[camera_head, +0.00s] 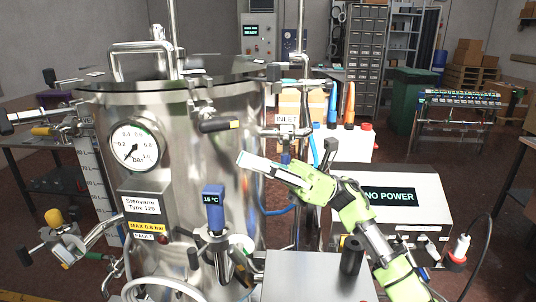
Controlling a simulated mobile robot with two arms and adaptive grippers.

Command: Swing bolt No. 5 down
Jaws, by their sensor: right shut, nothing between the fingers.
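The steel vessel (185,165) stands left of centre with a flat lid (200,72) on its top. Swing bolts with dark handles sit around its rim. One front bolt (215,125) sticks out below the lid edge, and another (25,117) sticks out at the left. One more bolt (285,82) is at the right rim. Small white tags on the lid are too small to read, so I cannot tell which bolt is No. 5. My right gripper (250,162) is shut and empty in front of the vessel's right side, below the front bolt. My left gripper is out of view.
A pressure gauge (134,145) and a blue 15 °C thermometer (213,207) project from the vessel's front. A box reading NO POWER (389,196) stands at right. A grey box top (315,278) is in front. A vertical pipe with an INLET tag (286,119) rises close behind my right gripper.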

